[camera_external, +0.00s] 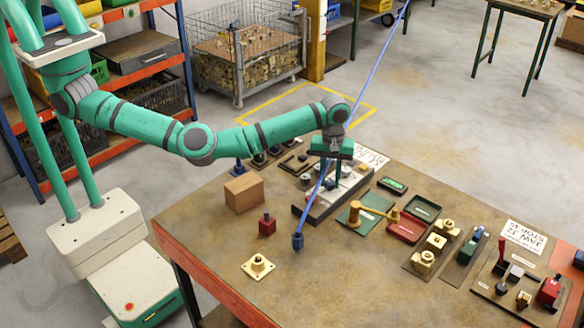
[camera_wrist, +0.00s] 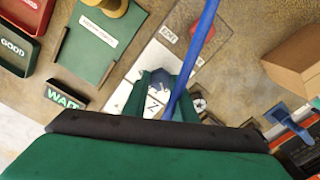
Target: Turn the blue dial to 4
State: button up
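My gripper (camera_external: 336,183) points down over a pale panel (camera_external: 352,183) on the bench. In the wrist view the two green fingers (camera_wrist: 162,92) stand apart, with the blue dial (camera_wrist: 159,80) between their tips. White panel face with a printed figure shows below the dial. Whether the fingers press on the dial is unclear, as the blue hose (camera_wrist: 205,28) crosses in front of the right finger. The dial's pointer and most of its scale are hidden, so I cannot read its setting. In the external view my gripper and the hose cover the dial.
The blue hose (camera_external: 372,75) hangs diagonally past my gripper, its end fitting (camera_external: 297,241) low over the bench. A cardboard-coloured box (camera_external: 244,193), a red block (camera_external: 267,225) and a brass flange (camera_external: 257,267) are left. A green mat (camera_external: 362,217) and red tray (camera_external: 407,229) are right.

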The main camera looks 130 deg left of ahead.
jog(key=shift+m, duration=0.4)
jog(key=m, duration=0.5)
jog(key=shift+a, duration=0.1)
jog(key=m, duration=0.5)
jog(key=shift+m, duration=0.4)
jog(key=m, duration=0.6)
jog(key=shift+m, duration=0.3)
jog(key=m, duration=0.4)
jog(key=shift+r+m, duration=0.1)
jog(key=shift+m, duration=0.2)
jog(key=o, duration=1.1)
jog(key=shift+c, duration=0.2)
